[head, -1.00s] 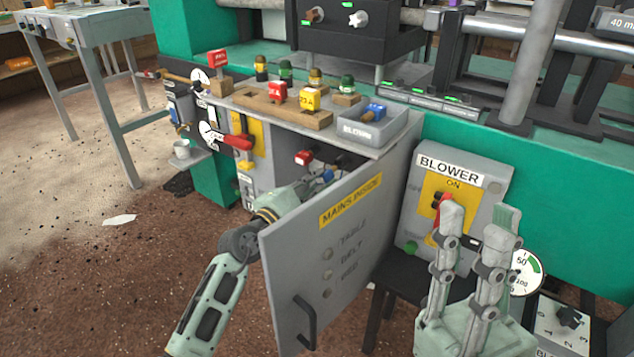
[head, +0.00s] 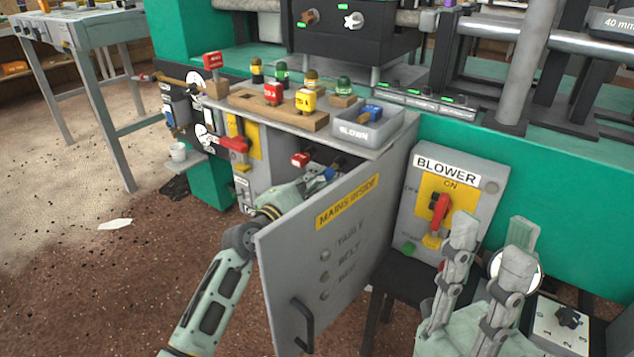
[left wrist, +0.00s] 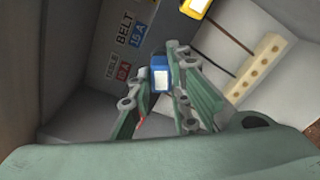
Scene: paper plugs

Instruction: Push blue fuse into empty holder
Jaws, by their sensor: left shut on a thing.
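The blue fuse (left wrist: 160,75) is held between the fingertips of my left gripper (left wrist: 160,85) in the left wrist view. In the head view my left gripper (head: 318,182) reaches into the grey cabinet behind its open door, and a bit of the blue fuse (head: 330,173) shows there. Labels for BELT 15 A (left wrist: 128,33) and TABLE 10 A (left wrist: 117,68) are on the cabinet's inner panel. The empty holder is not clear in either view, and I cannot tell whether the fuse touches it. My right gripper (head: 492,225) is open and empty in front of the blower box.
The cabinet door (head: 335,245) stands open towards me. A red fuse (head: 301,160) sits inside the cabinet. On top are a wooden fuse block (head: 250,100) and a BLOWN tray (head: 390,130) with another blue fuse (head: 373,111). The blower box (head: 480,205) is to the right.

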